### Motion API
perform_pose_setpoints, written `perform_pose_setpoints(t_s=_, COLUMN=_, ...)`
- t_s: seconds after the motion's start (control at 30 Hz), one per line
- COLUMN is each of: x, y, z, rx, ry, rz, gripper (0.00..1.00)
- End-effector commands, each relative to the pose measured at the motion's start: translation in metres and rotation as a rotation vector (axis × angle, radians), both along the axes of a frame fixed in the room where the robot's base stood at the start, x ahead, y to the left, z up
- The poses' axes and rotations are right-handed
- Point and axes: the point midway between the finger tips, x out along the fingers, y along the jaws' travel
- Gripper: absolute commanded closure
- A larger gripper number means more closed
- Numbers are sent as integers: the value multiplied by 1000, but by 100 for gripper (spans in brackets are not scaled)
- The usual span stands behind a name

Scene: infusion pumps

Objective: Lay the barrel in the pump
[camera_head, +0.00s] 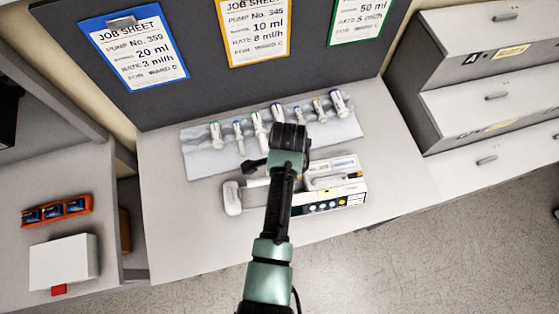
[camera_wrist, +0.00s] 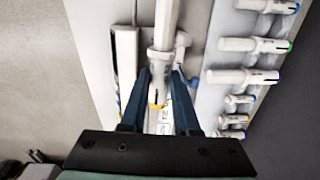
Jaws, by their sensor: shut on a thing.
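The pump (camera_head: 340,199) is a long white unit with a label strip and round coloured marks, lying along the bench. Its rounded white left end (camera_head: 232,197) shows left of my arm, which hides its middle. My gripper (camera_head: 252,165) is over the pump's left half. In the wrist view, my gripper (camera_wrist: 165,75) has its two blue fingers closed on either side of a pale barrel (camera_wrist: 158,86), with a yellow-orange mark on it. The pump's long white side (camera_wrist: 125,60) runs left of the fingers. I cannot tell whether the barrel touches the pump's bed.
Several capped syringes (camera_head: 258,130) lie in a row on a pale mat (camera_head: 197,160) behind the pump. Job sheets (camera_head: 135,50) hang on the dark back panel. Drawers (camera_head: 480,100) stand at right. A white box (camera_head: 62,262) and orange tray (camera_head: 57,212) are at left.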

Motion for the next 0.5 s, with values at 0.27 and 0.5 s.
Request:
perform_pose_setpoints(t_s=0.27, x=0, y=0, z=-8, rx=0, ry=-1, rz=-5, gripper=100)
perform_pose_setpoints(t_s=0.5, x=0, y=0, z=-19, rx=-1, ry=-1, rz=-4, gripper=100)
